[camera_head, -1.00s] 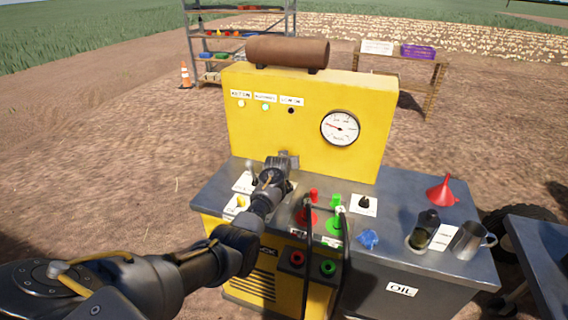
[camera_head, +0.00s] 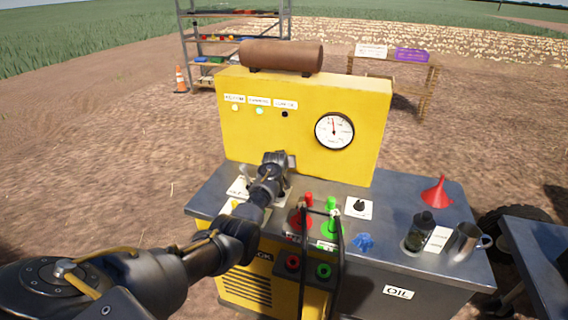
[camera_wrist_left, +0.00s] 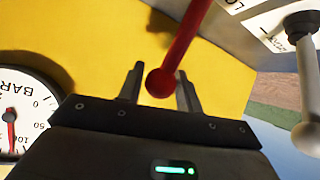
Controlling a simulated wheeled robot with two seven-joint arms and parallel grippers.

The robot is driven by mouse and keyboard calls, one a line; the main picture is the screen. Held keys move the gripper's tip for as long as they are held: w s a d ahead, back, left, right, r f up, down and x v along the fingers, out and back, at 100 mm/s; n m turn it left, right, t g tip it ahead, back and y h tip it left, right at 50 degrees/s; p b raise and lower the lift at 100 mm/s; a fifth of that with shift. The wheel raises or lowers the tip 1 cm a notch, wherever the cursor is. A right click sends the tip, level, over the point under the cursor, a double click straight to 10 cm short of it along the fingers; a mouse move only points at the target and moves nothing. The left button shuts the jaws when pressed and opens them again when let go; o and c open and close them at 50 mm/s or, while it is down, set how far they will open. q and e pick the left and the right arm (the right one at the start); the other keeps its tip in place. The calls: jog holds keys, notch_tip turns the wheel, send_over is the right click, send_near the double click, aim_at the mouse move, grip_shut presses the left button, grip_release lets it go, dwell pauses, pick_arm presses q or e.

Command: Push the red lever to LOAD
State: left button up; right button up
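The red lever (camera_wrist_left: 184,45) has a round knob (camera_wrist_left: 160,83) and shows in the left wrist view. Its knob sits between the two fingers of my left gripper (camera_wrist_left: 158,78). The fingers are spread, with a small gap at least on the left side of the knob; contact on the right side is unclear. In the head view my left gripper (camera_head: 276,160) is at the left part of the console, against the yellow panel, and it hides the red lever. A label reading partly "LO" (camera_wrist_left: 232,4) is cut off at the wrist view's top. My right gripper is not visible.
A grey lever (camera_wrist_left: 305,85) stands beside the red one. The yellow panel (camera_head: 300,130) carries a gauge (camera_head: 334,131) and small lamps.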

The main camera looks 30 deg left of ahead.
pick_arm(q)
jog(key=shift+o, duration=1.4)
jog(key=shift+w+f, duration=0.1)
jog(key=shift+s+d+r, duration=0.15)
jog(key=shift+s+r, duration=0.15)
jog(key=shift+s, duration=0.15)
jog(key=v, duration=0.9)
jog(key=shift+s+r, duration=0.25)
jog(key=shift+s, duration=0.05)
jog(key=shift+d, duration=0.1)
